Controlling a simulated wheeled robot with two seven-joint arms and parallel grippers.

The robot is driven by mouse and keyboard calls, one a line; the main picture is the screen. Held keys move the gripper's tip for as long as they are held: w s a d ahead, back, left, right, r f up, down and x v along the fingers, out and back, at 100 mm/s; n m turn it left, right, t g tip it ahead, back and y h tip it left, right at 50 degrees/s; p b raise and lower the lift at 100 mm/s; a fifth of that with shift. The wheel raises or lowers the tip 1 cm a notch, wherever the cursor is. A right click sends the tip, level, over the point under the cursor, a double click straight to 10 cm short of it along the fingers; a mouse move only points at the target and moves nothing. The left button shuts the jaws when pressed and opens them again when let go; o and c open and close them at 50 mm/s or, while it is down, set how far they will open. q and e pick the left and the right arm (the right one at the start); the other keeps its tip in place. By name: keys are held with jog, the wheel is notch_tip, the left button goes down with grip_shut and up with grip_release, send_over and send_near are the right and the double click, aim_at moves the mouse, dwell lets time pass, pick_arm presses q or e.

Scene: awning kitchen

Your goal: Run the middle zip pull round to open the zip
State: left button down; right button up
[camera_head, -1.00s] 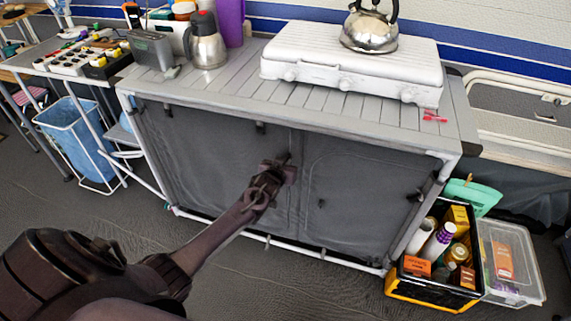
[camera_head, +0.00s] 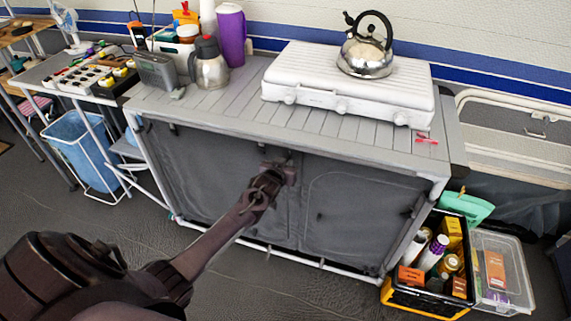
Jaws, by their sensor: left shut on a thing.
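The grey fabric cupboard (camera_head: 215,185) stands under the slatted worktop, with its front facing me. A curved zip line (camera_head: 312,185) shows on its right panel, and that panel looks closed. My left gripper (camera_head: 288,165) is at the upper middle of the front, by the seam between the two panels. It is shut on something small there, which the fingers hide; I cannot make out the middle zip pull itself. A small dark spot (camera_head: 320,216) shows on the right panel. My right gripper is not in view.
A white stove (camera_head: 345,90) with a kettle (camera_head: 366,50) stands on the worktop (camera_head: 225,105). A black and yellow crate (camera_head: 425,300) of bottles and boxes and a clear bin (camera_head: 505,270) stand at the right. A blue bin (camera_head: 85,150) is at the left. Floor in front is clear.

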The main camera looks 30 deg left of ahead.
pick_arm(q)
jog(key=shift+w+a+r, duration=0.1)
jog(key=shift+w+r, duration=0.05)
jog(key=shift+r, duration=0.2)
jog(key=c, duration=1.7)
grip_release()
jog(key=shift+o, duration=1)
jog(key=shift+f, duration=0.1)
jog(key=v, duration=0.8)
jog(key=shift+p, duration=0.4)
jog(key=shift+f, duration=0.15)
